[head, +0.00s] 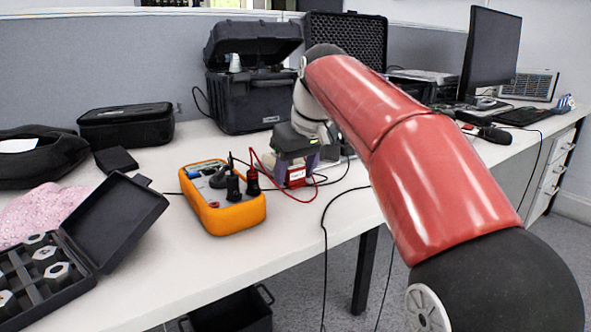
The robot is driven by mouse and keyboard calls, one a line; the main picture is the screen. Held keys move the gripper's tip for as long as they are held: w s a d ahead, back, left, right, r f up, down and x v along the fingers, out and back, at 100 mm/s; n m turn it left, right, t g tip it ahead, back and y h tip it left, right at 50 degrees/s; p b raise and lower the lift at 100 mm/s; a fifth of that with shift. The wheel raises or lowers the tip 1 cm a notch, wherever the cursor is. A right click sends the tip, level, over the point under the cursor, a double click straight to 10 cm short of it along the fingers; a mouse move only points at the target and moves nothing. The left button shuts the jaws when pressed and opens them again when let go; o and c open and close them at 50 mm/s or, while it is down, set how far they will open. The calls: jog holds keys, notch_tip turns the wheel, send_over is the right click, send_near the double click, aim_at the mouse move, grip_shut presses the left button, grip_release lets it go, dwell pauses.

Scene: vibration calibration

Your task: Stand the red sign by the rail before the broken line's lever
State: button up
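A small red piece with a white label, perhaps the red sign (297,175), shows on the white table just past the orange meter. My gripper (296,160) points down right at this red piece, at the end of my red arm. Its fingers are small and partly hidden, so I cannot tell whether they are open or closed on the piece. I cannot make out a rail or a lever.
An orange multimeter (224,200) with black and red leads lies left of my gripper. An open black case (250,100) stands behind it, and an open socket box (120,222) lies front left. A monitor (490,52) stands back right. Loose cables cross the table's front edge.

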jog(key=shift+o, duration=0.4)
jog(key=shift+r, duration=0.1)
jog(key=shift+r, duration=0.35)
jog(key=p+v, duration=0.4)
jog(key=v, duration=0.7)
jog(key=shift+s+d, duration=0.2)
jog(key=shift+r, duration=0.1)
jog(key=s+d+f+m, duration=0.1)
jog(key=s+d+f, duration=0.1)
jog(key=s, duration=0.1)
jog(key=s+d+f+m, duration=0.1)
jog(key=s+d+f, duration=0.1)
jog(key=s+d, duration=0.1)
jog(key=s+d+f+m+t, duration=0.1)
jog(key=s+d+f, duration=0.1)
jog(key=f, duration=0.1)
jog(key=shift+s+d+h, duration=0.2)
jog(key=shift+s+h, duration=0.1)
jog(key=shift+s, duration=0.1)
jog(key=s+d+f+m+h, duration=0.1)
jog(key=s+d+f+m, duration=0.1)
jog(key=s+f, duration=0.5)
jog(key=s+d+f+m+t, duration=0.1)
jog(key=s+d+f, duration=0.2)
jog(key=s+f, duration=0.4)
notch_tip(320, 180, down, 5)
jog(key=shift+d+r+m+h, duration=0.25)
jog(key=shift+d+m+h, duration=0.05)
jog(key=shift+m+h, duration=0.1)
